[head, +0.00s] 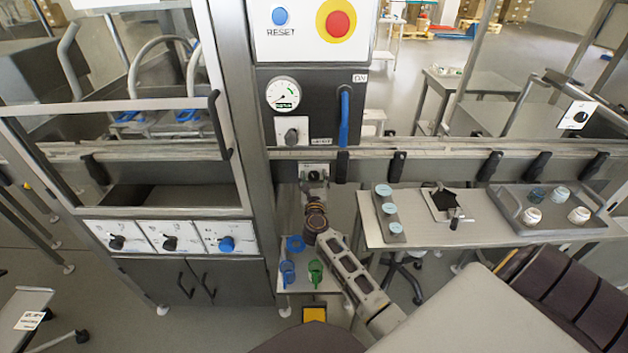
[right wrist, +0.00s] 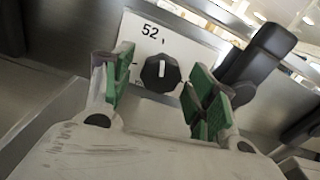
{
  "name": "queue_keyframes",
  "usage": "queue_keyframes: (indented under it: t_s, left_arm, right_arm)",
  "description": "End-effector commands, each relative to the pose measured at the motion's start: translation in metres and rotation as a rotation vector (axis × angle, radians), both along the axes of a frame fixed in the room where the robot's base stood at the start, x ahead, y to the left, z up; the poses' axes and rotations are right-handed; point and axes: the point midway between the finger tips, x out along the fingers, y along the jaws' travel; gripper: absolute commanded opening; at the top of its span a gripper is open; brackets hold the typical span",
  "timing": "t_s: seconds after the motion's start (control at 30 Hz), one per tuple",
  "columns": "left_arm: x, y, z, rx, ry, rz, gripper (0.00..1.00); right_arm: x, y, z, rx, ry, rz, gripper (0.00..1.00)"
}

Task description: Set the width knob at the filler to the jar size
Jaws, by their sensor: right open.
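The width knob (head: 314,175) is a small black dial on a white plate on the filler's front. In the right wrist view the knob (right wrist: 160,73) has a white pointer line pointing roughly up in the picture, and the number 52 is printed at the plate's upper left. Other scale marks are hidden or too small to read. My right gripper (head: 314,190) is just in front of the plate. In the right wrist view its green-padded fingers (right wrist: 165,92) are apart, one on each side of the knob, not closed on it. My left gripper is not in view.
Another knob (head: 291,134) and a gauge (head: 283,94) sit above, beside a blue handle (head: 344,118). Three knobs line the left panel (head: 170,242). Blue and green cups stand on a low shelf (head: 297,287). A grey tray (head: 590,227) with several jars is on the right table.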

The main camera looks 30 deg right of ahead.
Motion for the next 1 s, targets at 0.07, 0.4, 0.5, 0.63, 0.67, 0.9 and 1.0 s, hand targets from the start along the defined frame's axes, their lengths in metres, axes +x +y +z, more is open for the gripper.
queue_keyframes:
  t_s: [0.07, 0.4, 0.5, 0.63, 0.67, 0.9, 1.0]
  left_arm:
    - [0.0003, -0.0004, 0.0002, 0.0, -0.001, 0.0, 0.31]
    - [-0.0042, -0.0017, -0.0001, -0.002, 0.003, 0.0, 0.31]
    - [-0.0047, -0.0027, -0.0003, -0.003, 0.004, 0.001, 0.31]
    - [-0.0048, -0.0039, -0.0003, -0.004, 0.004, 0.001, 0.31]
    - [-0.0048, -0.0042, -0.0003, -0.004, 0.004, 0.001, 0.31]
    - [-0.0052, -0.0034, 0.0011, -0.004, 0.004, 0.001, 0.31]
    - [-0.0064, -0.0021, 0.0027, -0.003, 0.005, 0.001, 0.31]
  right_arm:
    - [0.0006, -0.0004, 0.0001, 0.0, 0.0, 0.0, 0.58]
    - [0.0004, -0.0003, 0.0001, 0.0, 0.0, 0.0, 0.41]
    - [0.0004, -0.0003, 0.0001, 0.0, 0.0, 0.0, 0.28]
    - [0.0003, -0.0002, 0.0001, 0.0, 0.0, 0.0, 0.13]
    - [0.0003, -0.0002, 0.0001, 0.0, 0.0, 0.0, 0.13]
    - [0.0003, -0.0001, 0.0004, -0.012, 0.009, 0.0, 0.12]
    - [0.0002, -0.0002, 0.0007, -0.03, 0.02, 0.0, 0.12]
